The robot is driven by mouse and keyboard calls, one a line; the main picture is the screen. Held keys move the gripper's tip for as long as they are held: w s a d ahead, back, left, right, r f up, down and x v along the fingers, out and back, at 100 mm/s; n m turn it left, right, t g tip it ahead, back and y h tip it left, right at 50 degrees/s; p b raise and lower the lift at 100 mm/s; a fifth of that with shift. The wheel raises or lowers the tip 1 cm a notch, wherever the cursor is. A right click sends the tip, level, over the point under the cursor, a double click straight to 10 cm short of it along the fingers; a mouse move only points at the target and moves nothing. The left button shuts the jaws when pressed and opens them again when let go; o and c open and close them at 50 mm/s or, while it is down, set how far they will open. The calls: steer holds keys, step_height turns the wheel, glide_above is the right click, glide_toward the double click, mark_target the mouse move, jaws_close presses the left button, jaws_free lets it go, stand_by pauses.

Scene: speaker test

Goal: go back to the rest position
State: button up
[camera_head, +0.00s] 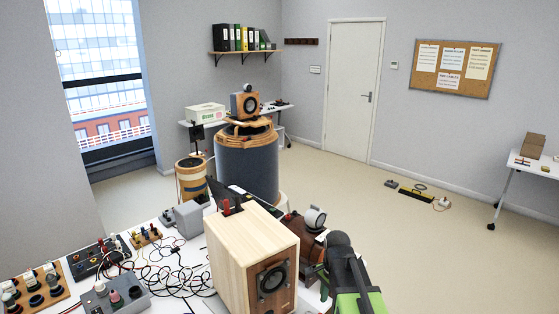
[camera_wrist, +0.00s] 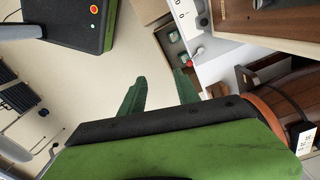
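My gripper (camera_wrist: 159,75) shows in the wrist view as two dark green fingers standing apart. Nothing is held between them; pale floor and part of a brown box show past the gap. In the head view my green and black arm rises at the bottom, right of the light wooden speaker box (camera_head: 232,255). My fingertips cannot be made out in that view.
The white table (camera_head: 190,258) holds cables, a grey terminal box (camera_head: 115,295) and other test gear close left of my arm. A large dark blue drum (camera_head: 247,168) stands behind it. The floor (camera_head: 400,240) to the right is mostly open, with a white side table (camera_head: 530,167) at far right.

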steer(key=s+n, duration=0.6)
steer(key=n, duration=0.5)
steer(key=shift+s+n, duration=0.4)
